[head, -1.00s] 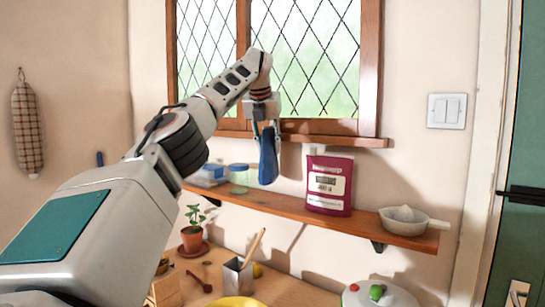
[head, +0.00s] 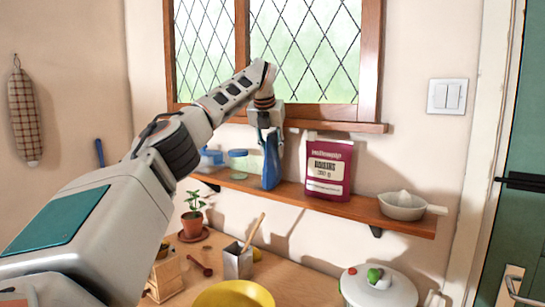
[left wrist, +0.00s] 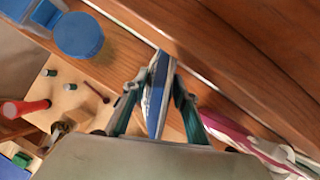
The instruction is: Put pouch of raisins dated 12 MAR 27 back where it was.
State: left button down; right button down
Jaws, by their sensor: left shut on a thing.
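My left gripper (head: 268,133) is shut on the top of a slim blue pouch (head: 271,165) that hangs upright over the wooden shelf (head: 385,215). Its lower end is at the shelf's level; I cannot tell whether it touches the board. In the left wrist view the gripper (left wrist: 156,88) has the blue pouch (left wrist: 157,105) edge-on between its fingers. A magenta pouch (head: 329,168) with a pale label stands on the shelf to the right, apart from the blue one. I cannot read a date on either pouch. My right gripper is not in view.
Blue-lidded containers (head: 240,160) stand on the shelf left of the pouch. A white juicer (head: 402,205) sits at its right end. The window sill (head: 330,125) is just above. Below are a potted plant (head: 193,215), utensil holder (head: 237,260), yellow bowl (head: 235,295) and white pot (head: 380,288).

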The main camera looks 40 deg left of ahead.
pick_arm(q)
jog(key=shift+w+f, duration=0.25)
jog(key=shift+f, duration=0.05)
jog(key=shift+f, duration=0.2)
jog(key=c, duration=1.6)
grip_release()
jog(key=shift+r, duration=0.1)
jog(key=shift+r, duration=0.25)
jog(key=v, duration=1.1)
jog(key=shift+s+d+r+p, duration=0.1)
jog(key=shift+s+r+p, duration=0.2)
jog(key=shift+p, duration=0.1)
jog(key=shift+f, duration=0.1)
